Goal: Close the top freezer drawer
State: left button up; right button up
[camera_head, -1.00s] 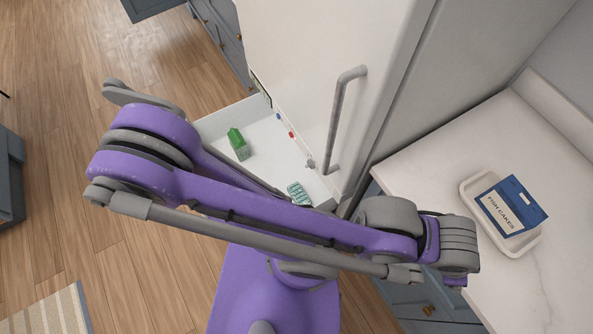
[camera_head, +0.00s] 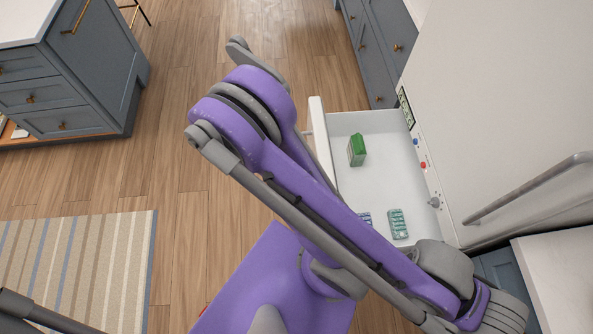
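The top freezer drawer (camera_head: 376,190) is white and stands pulled out from the white fridge-freezer (camera_head: 500,110). Its front wall is on the left, away from the cabinet. Inside it are a green carton (camera_head: 357,150) and two teal packs, one in full view (camera_head: 398,223) and one partly behind my purple arm. My arm crosses the picture over the drawer's near corner and hides part of its front and near side. I cannot tell whether it touches the drawer. Neither gripper shows.
The fridge door has a long grey handle (camera_head: 530,188), with a small knob and coloured marks below. A white counter (camera_head: 560,275) is at the lower right. A blue-grey island (camera_head: 75,75) is at the upper left, with a striped rug (camera_head: 85,265) nearer. Wooden floor is clear between.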

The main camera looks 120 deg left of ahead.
aim_at(391, 176)
jog(key=k+u, duration=0.3)
jog(key=u, duration=0.15)
jog(key=k+u, duration=0.3)
jog(key=u, duration=2.6)
